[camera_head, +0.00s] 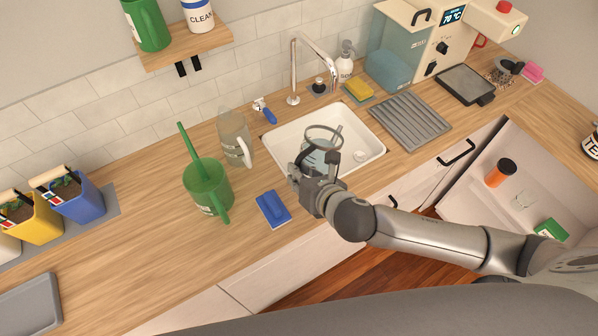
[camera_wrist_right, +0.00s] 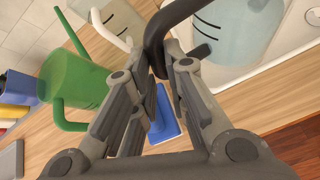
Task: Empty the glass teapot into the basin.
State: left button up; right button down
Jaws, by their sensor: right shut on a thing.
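The glass teapot (camera_head: 316,157) has a dark rim, a dark handle and pale bluish contents. It is held over the left part of the white basin (camera_head: 366,127), and looks near upright; any slight tilt I cannot tell. My right gripper (camera_head: 304,174) is shut on its handle, on the near side of the basin. In the right wrist view, the dark handle passes between the fingers (camera_wrist_right: 163,62), and the teapot body (camera_wrist_right: 240,28) fills the upper right. No stream of liquid shows. My left gripper is not in view.
A green watering can (camera_head: 207,188) and a clear jug (camera_head: 233,140) stand left of the basin. A blue block (camera_head: 272,208) lies in front. The faucet (camera_head: 294,75) rises behind, and a grey drying mat (camera_head: 410,121) lies right. An open drawer (camera_head: 472,190) juts out at right.

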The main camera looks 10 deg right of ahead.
aim_at(302, 157)
jog(key=shift+m+g+y, duration=0.7)
jog(key=shift+m+g, duration=0.1)
jog(key=shift+g, duration=0.1)
jog(key=shift+w+d+r+p, duration=0.3)
jog(key=shift+r, duration=0.4)
jog(key=shift+w+d+r+p, duration=0.25)
jog(key=shift+r, duration=0.4)
jog(key=shift+w+d+r+p, duration=0.3)
jog(key=shift+r, duration=0.4)
jog(key=shift+w+d+r+m+g+y, duration=0.55)
jog(key=shift+w+d+r+g+y, duration=0.1)
jog(key=shift+w+d+r, duration=0.45)
jog(key=shift+w+d+r+m+g+y, duration=0.6)
jog(key=shift+w+d+r, duration=0.35)
jog(key=shift+d, duration=0.25)
jog(key=w+d+r+m+g+y+b, duration=0.1)
jog(key=w+d+m+y+b, duration=0.1)
jog(key=w+d+b, duration=0.4)
jog(key=w+d+r+m+g+y+b, duration=0.2)
jog(key=w+d+b, duration=0.4)
jog(key=b, duration=0.4)
jog(key=shift+w+d+r+m+y+b, duration=0.15)
jog(key=shift+d+r+m+y+b, duration=0.25)
jog(key=shift+d+y, duration=0.5)
jog(key=shift+a+g, duration=0.15)
jog(key=shift+g, duration=0.1)
